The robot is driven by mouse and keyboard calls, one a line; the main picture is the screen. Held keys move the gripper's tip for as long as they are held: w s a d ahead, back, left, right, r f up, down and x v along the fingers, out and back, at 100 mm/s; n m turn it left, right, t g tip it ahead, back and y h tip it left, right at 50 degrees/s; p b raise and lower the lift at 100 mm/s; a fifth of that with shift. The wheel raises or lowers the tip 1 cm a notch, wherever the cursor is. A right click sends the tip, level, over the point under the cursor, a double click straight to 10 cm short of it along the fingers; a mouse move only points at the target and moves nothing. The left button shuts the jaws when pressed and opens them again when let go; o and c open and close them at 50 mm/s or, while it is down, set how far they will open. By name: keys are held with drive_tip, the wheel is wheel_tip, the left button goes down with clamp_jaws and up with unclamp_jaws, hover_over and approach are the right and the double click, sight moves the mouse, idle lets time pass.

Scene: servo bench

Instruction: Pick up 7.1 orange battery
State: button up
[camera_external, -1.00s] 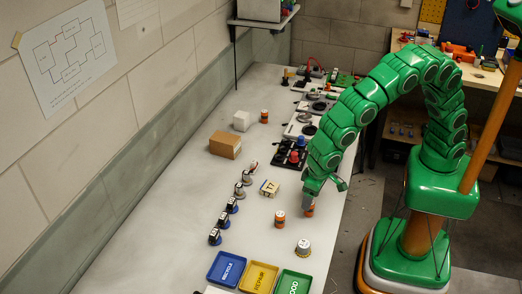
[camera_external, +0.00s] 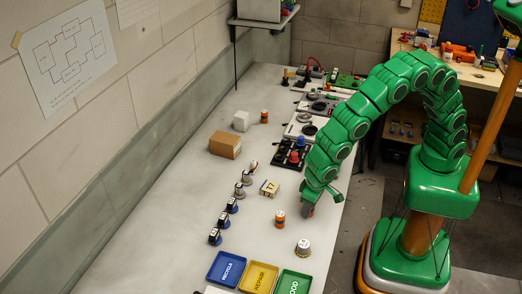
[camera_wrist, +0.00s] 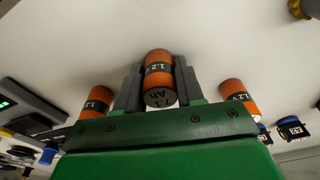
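The orange battery marked 7.1 Ah (camera_wrist: 158,66) stands between the two dark fingers of my gripper (camera_wrist: 159,84) in the wrist view. Its dark end with the marking faces the camera, and a 1.2 label wraps its side. The fingers lie close along both sides; I cannot tell whether they press on it. In the external view my gripper (camera_external: 309,211) is low over the bench's right edge and hides nearly all of this battery. Another orange battery (camera_external: 279,219) stands just left of it. In the wrist view, orange batteries stand to the left (camera_wrist: 97,101) and right (camera_wrist: 237,96), outside the fingers.
Blue (camera_external: 226,268), yellow (camera_external: 259,278) and green (camera_external: 292,284) trays lie at the near end of the bench. A pale round item (camera_external: 303,247) stands nearby. Several small motors line the left, beside a cardboard box (camera_external: 225,144). Equipment fills the far right edge.

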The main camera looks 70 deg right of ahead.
clamp_jaws()
drive_tip(key=shift+r, duration=0.1)
